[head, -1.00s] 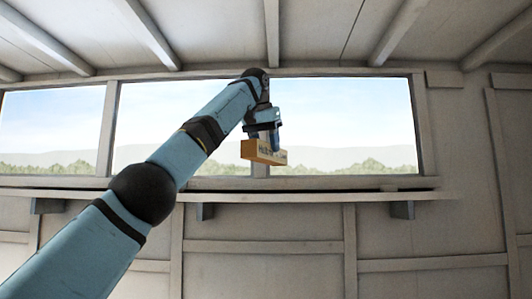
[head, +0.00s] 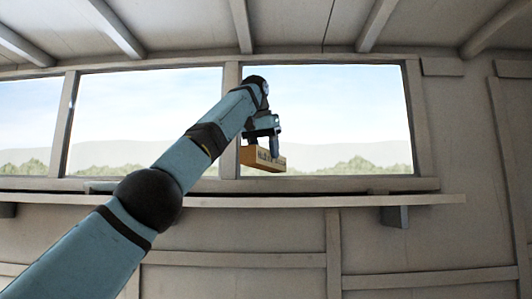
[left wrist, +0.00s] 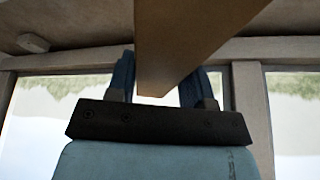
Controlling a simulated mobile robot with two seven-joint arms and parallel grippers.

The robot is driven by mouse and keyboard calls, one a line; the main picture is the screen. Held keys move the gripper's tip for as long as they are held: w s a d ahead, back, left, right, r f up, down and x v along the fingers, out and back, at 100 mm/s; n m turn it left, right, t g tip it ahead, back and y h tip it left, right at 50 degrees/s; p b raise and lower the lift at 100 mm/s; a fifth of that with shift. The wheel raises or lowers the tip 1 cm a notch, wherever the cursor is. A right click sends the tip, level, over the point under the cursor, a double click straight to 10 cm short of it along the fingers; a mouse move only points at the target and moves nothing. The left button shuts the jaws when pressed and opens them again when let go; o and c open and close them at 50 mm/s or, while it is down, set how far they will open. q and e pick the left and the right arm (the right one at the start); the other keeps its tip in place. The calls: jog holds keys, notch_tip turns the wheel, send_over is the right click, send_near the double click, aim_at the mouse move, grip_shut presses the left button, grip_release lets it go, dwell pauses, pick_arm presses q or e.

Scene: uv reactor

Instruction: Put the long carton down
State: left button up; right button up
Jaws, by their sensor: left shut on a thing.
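The long carton (head: 262,159) is a tan box with dark print on its side. It hangs in the air in front of the window, above the level of the shelf in the head view. My left gripper (head: 268,150) is shut on the carton from above. In the left wrist view the carton (left wrist: 185,40) shows as a plain brown face between the two blue fingers of the gripper (left wrist: 160,85). My right gripper is not in view.
A narrow wooden shelf (head: 300,201) runs along the wall under the window, held by brackets (head: 394,216). The window (head: 340,120) has posts between its panes. The shelf's visible right stretch looks mostly clear.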

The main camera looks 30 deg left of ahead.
aim_at(262, 169)
pick_arm(q)
jog(key=shift+s+f, duration=0.2)
jog(key=shift+f, duration=0.05)
jog(key=shift+s+a+f, duration=0.1)
jog(key=shift+s+f, duration=0.35)
jog(key=shift+f, duration=0.4)
jog(key=x, duration=0.3)
jog(key=shift+s, duration=0.25)
jog(key=shift+f, duration=0.35)
jog(key=shift+s+f, duration=0.15)
jog(key=shift+f, duration=0.1)
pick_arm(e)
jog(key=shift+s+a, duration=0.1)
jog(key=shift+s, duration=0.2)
pick_arm(q)
jog(key=shift+f, duration=0.1)
jog(key=shift+f, duration=0.15)
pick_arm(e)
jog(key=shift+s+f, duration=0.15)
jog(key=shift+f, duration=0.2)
pick_arm(q)
jog(key=shift+f+b, duration=0.35)
jog(key=shift+f, duration=0.05)
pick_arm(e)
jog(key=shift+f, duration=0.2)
